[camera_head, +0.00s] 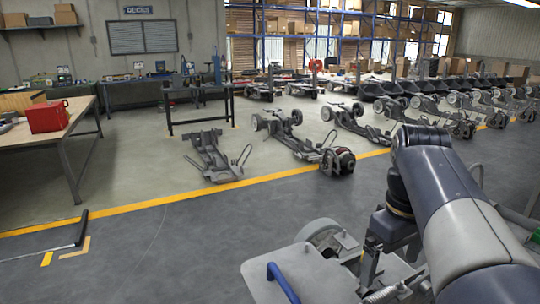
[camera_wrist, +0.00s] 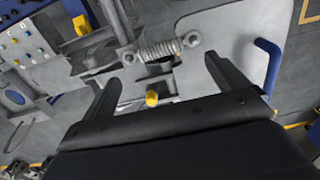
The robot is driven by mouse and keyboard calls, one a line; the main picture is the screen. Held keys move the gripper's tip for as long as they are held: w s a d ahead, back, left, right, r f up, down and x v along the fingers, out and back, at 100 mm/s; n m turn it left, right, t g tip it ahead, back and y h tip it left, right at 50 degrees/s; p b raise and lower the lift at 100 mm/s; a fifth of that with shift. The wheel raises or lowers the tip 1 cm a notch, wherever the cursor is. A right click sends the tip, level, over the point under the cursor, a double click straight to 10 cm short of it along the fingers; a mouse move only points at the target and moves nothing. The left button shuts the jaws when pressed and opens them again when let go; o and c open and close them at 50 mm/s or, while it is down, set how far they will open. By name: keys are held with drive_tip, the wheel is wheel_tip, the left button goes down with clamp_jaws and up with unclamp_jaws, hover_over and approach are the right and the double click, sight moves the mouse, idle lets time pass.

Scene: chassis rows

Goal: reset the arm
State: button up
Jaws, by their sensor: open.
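My arm reaches in from the lower right of the head view, bent at a grey and dark-blue elbow. My gripper (camera_wrist: 165,78) shows in the wrist view, its two dark fingers spread wide apart. No object is held between the fingers. Beyond them are a coil spring (camera_wrist: 158,50) on a metal link and a small yellow knob (camera_wrist: 152,98). I cannot tell how far these are from the fingertips. In the head view the fingers cannot be made out.
A grey cart plate with a blue handle (camera_head: 283,284) lies close, left of my arm. Chassis frames (camera_head: 213,155) stand in rows beyond the yellow line (camera_head: 150,203). A table with a red box (camera_head: 48,116) is at left. The floor at front left is mostly clear.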

drive_tip(key=shift+f, duration=2)
